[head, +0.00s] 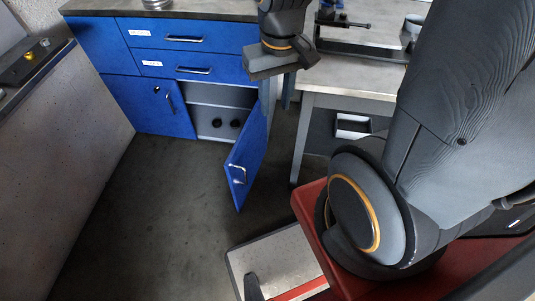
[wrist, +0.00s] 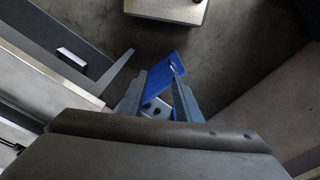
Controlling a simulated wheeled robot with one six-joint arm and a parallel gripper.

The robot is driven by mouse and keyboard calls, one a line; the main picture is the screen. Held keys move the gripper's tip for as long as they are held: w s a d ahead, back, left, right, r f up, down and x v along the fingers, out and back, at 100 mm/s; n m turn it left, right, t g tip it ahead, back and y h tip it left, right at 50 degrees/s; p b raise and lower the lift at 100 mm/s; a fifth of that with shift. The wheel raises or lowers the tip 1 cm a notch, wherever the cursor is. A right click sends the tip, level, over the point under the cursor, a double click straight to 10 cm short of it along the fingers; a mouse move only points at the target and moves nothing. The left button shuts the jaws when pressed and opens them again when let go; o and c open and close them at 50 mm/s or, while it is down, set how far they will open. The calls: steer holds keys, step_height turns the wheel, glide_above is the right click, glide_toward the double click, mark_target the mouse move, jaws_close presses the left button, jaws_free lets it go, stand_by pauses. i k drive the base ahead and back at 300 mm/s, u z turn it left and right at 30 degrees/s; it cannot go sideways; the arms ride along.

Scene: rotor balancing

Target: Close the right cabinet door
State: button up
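The right cabinet door (head: 248,152) is blue and stands swung open, jutting out toward me from the cabinet. Its metal handle (head: 237,174) is on the outer part of the door. My gripper (head: 278,92) points down above the door, close to the cabinet front. In the wrist view the two fingers of my gripper (wrist: 160,78) are apart, and the blue door (wrist: 160,72) shows between and beyond them. Its handle shows there too (wrist: 177,69). I see no contact between finger and door. The left cabinet door (head: 150,105) is shut.
The open compartment (head: 205,115) holds a shelf and two small dark round things. The blue drawers (head: 165,37) above are shut. A workbench (head: 350,83) stands right of the cabinet. A grey panel (head: 65,150) is at left. The floor (head: 160,215) before the cabinet is clear.

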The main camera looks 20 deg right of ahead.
mark_target(255, 156)
steer(key=i, duration=0.5)
steer(key=z, duration=0.05)
steer(key=k, duration=0.5)
steer(key=z, duration=0.6)
steer(key=k, duration=1.15)
steer(key=u, duration=1.3)
steer(key=i, duration=1)
steer(key=z, duration=0.05)
